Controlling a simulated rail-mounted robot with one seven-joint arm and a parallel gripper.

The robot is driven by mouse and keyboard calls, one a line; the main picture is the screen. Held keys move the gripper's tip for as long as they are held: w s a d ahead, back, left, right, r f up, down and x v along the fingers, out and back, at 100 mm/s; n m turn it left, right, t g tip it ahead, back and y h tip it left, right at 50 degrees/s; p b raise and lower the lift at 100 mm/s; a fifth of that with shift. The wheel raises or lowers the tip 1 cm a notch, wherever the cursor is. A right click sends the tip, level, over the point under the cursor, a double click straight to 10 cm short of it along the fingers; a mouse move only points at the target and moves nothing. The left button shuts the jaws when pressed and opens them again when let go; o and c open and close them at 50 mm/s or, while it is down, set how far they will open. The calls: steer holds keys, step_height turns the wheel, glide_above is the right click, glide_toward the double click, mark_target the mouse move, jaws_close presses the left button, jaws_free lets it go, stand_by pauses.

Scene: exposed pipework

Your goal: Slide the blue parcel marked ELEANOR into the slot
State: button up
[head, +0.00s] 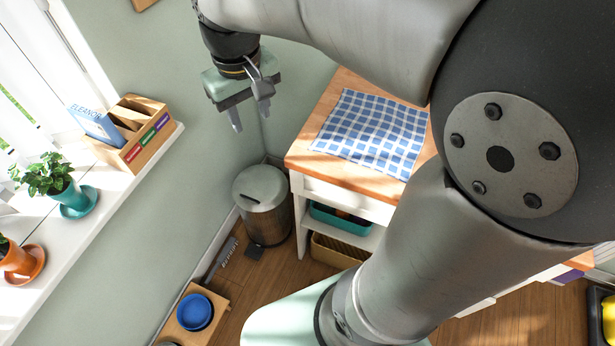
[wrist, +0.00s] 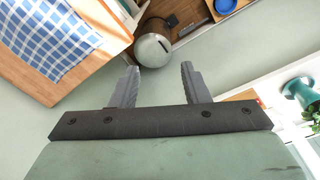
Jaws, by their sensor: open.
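The blue parcel marked ELEANOR (head: 96,124) stands tilted at the window side of a wooden slotted holder (head: 150,148) on the white sill, in the head view. I cannot tell whether its lower edge is inside a slot or beside the holder. The holder has several slots, with red, green and purple labels on its front. My gripper (head: 250,116) is open and empty, in the air to the right of the parcel and holder and well apart from them. In the wrist view my two fingers (wrist: 160,72) are spread with nothing between them; the parcel does not show there.
Plants in a teal pot (head: 70,196) and an orange pot (head: 16,258) stand along the sill. A wooden-topped unit with a blue checked cloth (head: 372,132) is right of my gripper. A metal bin (head: 264,205) stands below. The air between gripper and holder looks clear.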

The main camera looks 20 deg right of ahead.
steer(key=s+d+f+m, duration=0.1)
steer(key=s+d+f, duration=0.1)
steer(key=s+f, duration=0.2)
steer(key=s+d+f+m, duration=0.1)
steer(key=s+d+f, duration=0.2)
steer(key=s, duration=0.6)
steer(key=shift+d+f+m, duration=0.3)
steer(key=shift+f, duration=0.4)
steer(key=shift+s, duration=0.1)
